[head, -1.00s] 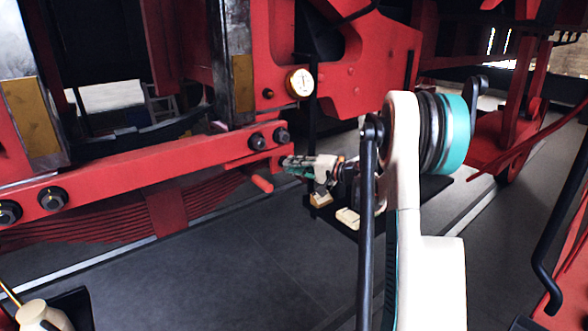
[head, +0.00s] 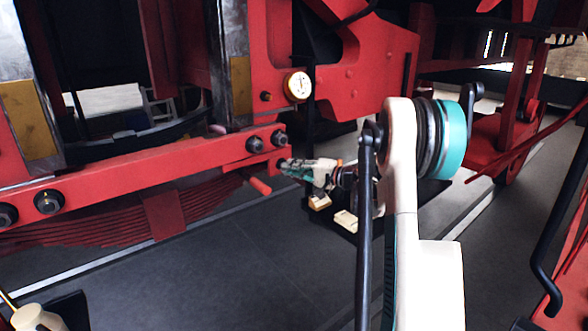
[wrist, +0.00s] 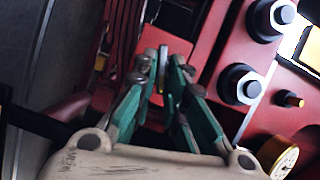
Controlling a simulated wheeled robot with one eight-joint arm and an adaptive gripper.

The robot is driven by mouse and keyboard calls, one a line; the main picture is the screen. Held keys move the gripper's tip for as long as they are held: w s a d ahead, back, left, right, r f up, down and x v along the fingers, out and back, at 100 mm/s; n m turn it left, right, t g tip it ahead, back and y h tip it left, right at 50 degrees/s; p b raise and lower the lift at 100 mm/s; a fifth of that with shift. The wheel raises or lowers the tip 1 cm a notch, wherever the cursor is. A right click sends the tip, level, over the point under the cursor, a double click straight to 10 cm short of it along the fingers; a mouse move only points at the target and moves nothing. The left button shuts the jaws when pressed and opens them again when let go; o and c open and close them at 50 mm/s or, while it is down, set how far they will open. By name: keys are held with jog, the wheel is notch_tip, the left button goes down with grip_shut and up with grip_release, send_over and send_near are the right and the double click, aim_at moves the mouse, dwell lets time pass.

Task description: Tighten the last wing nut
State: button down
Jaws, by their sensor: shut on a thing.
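My gripper (head: 283,164) is at the right end of the red beam, just below two dark bolts. In the wrist view its green fingers (wrist: 162,70) are closed around a small, thin metal piece (wrist: 161,84), which appears to be the wing nut. Only a sliver of this piece shows between the fingers, so its wings and stud are mostly hidden. In the head view the fingers cover it.
The red beam (head: 110,175) carries several dark bolts; two of them (head: 255,145) sit close above my gripper. A red handle (head: 260,186) sticks out below left. A round gauge (head: 298,86) is above. Light blocks (head: 345,220) lie on a dark tray below right. The grey floor is open.

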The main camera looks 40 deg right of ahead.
jog(key=shift+a+f, duration=0.1)
jog(key=shift+a, duration=0.15)
jog(key=c, duration=1.8)
grip_release()
jog(key=shift+o, duration=0.2)
jog(key=v, duration=1.1)
jog(key=shift+s+d, duration=0.25)
jog(key=shift+s, duration=0.1)
